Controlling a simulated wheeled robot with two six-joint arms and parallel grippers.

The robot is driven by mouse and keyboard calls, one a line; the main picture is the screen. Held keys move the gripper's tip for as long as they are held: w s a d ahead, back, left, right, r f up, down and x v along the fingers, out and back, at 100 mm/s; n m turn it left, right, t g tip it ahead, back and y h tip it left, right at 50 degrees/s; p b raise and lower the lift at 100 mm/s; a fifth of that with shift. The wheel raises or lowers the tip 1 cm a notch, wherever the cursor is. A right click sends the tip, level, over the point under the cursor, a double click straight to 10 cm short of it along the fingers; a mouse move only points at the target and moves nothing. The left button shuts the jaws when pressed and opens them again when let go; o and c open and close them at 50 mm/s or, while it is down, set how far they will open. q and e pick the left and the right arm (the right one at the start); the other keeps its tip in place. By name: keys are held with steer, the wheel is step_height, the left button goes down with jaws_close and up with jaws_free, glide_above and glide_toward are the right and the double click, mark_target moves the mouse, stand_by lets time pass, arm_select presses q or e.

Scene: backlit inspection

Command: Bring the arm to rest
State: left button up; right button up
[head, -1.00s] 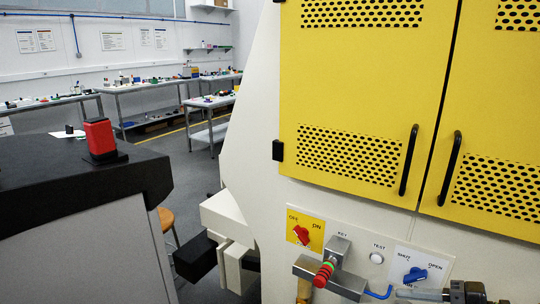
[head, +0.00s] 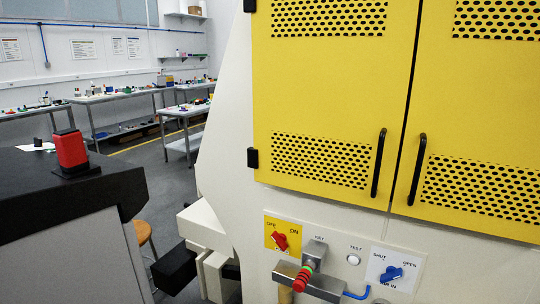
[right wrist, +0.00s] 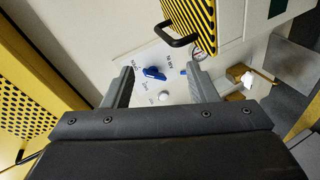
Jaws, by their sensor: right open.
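My right gripper (right wrist: 160,70) shows only in the right wrist view. Its two grey fingers are apart with nothing between them. Beyond them is the white panel with the blue knob (right wrist: 154,73) and a pale button (right wrist: 163,96). A gap seems to separate the fingers from the panel. In the head view no part of either arm shows. There the blue knob (head: 391,273) sits on its SHUT/OPEN plate, right of the white TEST button (head: 353,259). The red knob (head: 280,241) is on the yellow OFF/ON plate. My left gripper is in neither view.
Below the KEY label, a grey metal block (head: 318,284) with a red-and-green handle (head: 302,279) juts out. Two closed yellow perforated doors (head: 330,110) have black handles (head: 379,163). At left is a dark counter (head: 110,187) with a red device (head: 71,149). Benches line the back wall.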

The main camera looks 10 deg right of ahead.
steer(key=s+a+f+m+g+y, duration=0.2)
steer(key=s+a+f+m+g, duration=0.25)
steer(key=s+f, duration=0.25)
steer(key=s+a+f+m+g+y, duration=0.2)
steer(key=s+a+f+m+g, duration=0.25)
steer(key=s+f+m, duration=0.2)
step_height(320, 180, down, 24)
steer(key=s+d+f+g, duration=0.1)
steer(key=d+g, duration=0.1)
steer(key=s+a+f+y+p, duration=0.1)
steer(key=s+f, duration=1.2)
steer(key=s, duration=0.2)
steer(key=shift+a+f+g+p, duration=0.2)
steer(key=shift+f+g+p, duration=0.05)
steer(key=shift+g+p, duration=0.15)
